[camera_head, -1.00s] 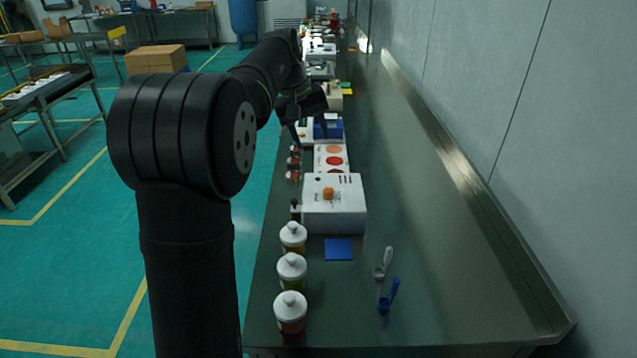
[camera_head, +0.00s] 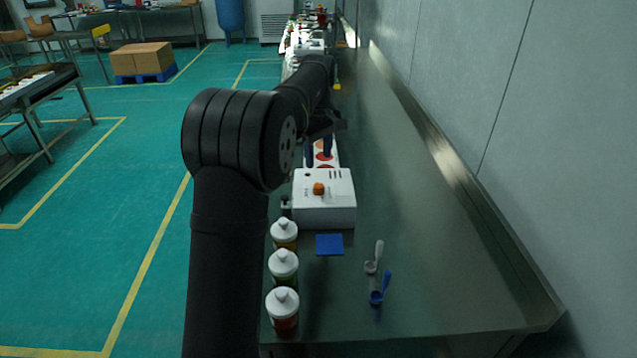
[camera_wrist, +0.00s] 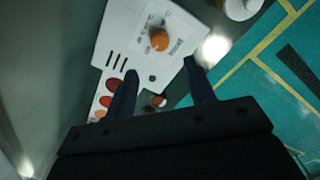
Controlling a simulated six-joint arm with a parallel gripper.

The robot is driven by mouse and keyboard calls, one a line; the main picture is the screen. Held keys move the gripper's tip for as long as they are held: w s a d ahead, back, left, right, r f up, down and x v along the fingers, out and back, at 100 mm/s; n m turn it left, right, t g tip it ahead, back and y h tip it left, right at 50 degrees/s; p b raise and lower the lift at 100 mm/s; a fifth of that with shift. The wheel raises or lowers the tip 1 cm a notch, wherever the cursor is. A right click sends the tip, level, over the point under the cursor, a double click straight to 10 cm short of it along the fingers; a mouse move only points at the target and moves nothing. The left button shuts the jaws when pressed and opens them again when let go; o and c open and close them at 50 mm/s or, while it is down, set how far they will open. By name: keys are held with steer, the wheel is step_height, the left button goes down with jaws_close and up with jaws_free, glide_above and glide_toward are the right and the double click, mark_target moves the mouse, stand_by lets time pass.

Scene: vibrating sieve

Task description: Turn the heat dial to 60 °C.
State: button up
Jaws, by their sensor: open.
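A white box with an orange dial on its top (camera_head: 318,188) stands on the steel bench. The box (camera_head: 330,212) also shows in the wrist view (camera_wrist: 127,40), with printed marks around the orange dial (camera_wrist: 159,41) that are too small to read. My gripper (camera_head: 318,150) is over the bench just beyond the box, partly hidden by my arm. In the wrist view its two dark fingers (camera_wrist: 164,75) are spread apart and empty. The dial lies ahead of the fingertips, apart from them.
Several white-capped bottles (camera_head: 284,268) stand along the bench's left edge. A blue square (camera_head: 329,245), a grey scoop (camera_head: 374,257) and a blue scoop (camera_head: 380,289) lie in front of the box. A card with red and orange circles (camera_head: 322,160) lies behind it. The bench's right side is clear.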

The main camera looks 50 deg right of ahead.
mark_target(318, 185)
step_height(318, 185, down, 10)
steer(key=shift+r, duration=0.25)
steer(key=c, duration=1)
